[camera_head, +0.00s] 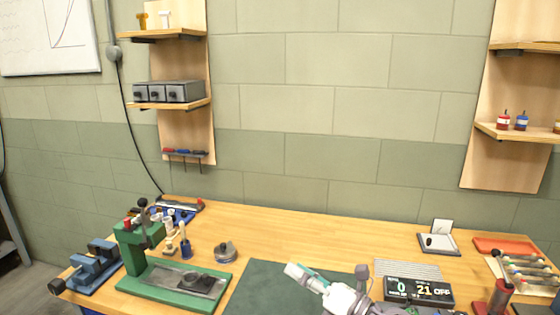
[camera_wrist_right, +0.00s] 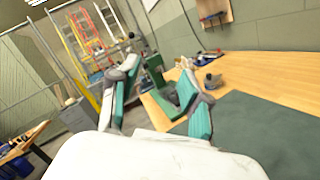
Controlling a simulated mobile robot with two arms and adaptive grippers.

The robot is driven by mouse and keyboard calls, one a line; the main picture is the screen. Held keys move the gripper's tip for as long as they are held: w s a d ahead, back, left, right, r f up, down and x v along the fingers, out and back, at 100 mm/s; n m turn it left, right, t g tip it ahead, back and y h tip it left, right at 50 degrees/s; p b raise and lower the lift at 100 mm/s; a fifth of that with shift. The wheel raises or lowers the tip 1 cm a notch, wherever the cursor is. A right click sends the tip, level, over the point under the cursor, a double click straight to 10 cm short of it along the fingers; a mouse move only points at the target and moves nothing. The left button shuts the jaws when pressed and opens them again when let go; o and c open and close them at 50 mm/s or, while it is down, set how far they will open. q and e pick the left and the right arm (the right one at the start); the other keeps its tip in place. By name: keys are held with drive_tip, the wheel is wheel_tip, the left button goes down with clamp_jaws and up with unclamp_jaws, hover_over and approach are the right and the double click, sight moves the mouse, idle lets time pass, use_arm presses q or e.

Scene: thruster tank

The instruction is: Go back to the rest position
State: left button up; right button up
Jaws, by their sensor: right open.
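My right gripper (camera_head: 302,277) shows at the bottom middle of the head view, above the dark green mat (camera_head: 262,284) on the wooden workbench (camera_head: 300,238). In the right wrist view its two teal-padded fingers (camera_wrist_right: 160,112) stand wide apart with nothing between them. The green press (camera_head: 138,250) stands on the bench to the left of the gripper. It shows beyond the fingers in the right wrist view. My left gripper is in neither view.
A blue vise (camera_head: 92,262) sits at the bench's left end. A digital display (camera_head: 418,291), a small scale (camera_head: 438,244) and a tool rack (camera_head: 522,268) stand on the right. Shelves (camera_head: 168,105) hang on the wall. The middle back of the bench is clear.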

drive_tip(key=s+d+f+m+t+h, duration=0.1)
drive_tip(key=s+d+f+m+h, duration=0.15)
drive_tip(key=d+m+h, duration=0.45)
drive_tip(key=s+d+f+m+t+h, duration=0.2)
drive_tip(key=f+m+h, duration=0.2)
drive_tip(key=m, duration=0.7)
drive_tip(key=s+d+f+m+t+h, duration=0.1)
drive_tip(key=s+d+f+m+h, duration=0.3)
drive_tip(key=m, duration=0.5)
drive_tip(key=s+d+f+m+g, duration=0.2)
drive_tip(key=s+f+m+g, duration=0.35)
drive_tip(key=s, duration=0.65)
drive_tip(key=s+d+f+m+g, duration=0.1)
drive_tip(key=s+f+m+g, duration=0.45)
drive_tip(key=s, duration=0.75)
wheel_tip(320, 180, down, 29)
drive_tip(key=s+n+g, duration=0.1)
drive_tip(key=n+g, duration=0.1)
drive_tip(key=g, duration=0.1)
drive_tip(key=s+d+f+g, duration=0.1)
drive_tip(key=s+d+f, duration=0.2)
drive_tip(key=s+f, duration=1.2)
drive_tip(key=shift+s+h, duration=0.4)
drive_tip(key=shift+s, duration=0.35)
